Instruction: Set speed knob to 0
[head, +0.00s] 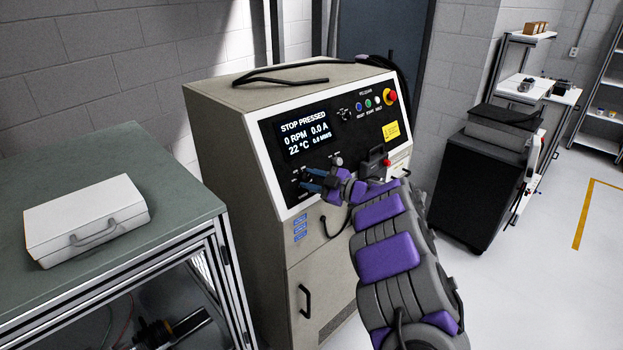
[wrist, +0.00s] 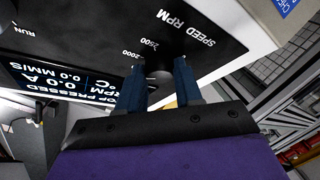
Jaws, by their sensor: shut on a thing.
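The speed knob (wrist: 160,78) is a dark round knob on the black panel, seen in the wrist view between my two blue fingers, near the printed words "SPEED RPM" and the marks 2000 and 2500. My gripper (wrist: 160,85) is shut on it. In the head view, my gripper (head: 306,181) reaches the lower left of the panel, below the display, and hides most of the knob. The knob's pointer and its exact setting cannot be made out. The display (head: 307,137) reads "STOP PRESSED", 0 RPM, 0.0 A and 22 °C.
The beige cabinet (head: 240,160) carries the panel, with a red stop button (head: 390,97) at upper right and small coloured buttons beside it. A green-topped bench (head: 165,190) with a white case (head: 85,218) stands left. A black cart (head: 470,185) stands right; open floor lies beyond.

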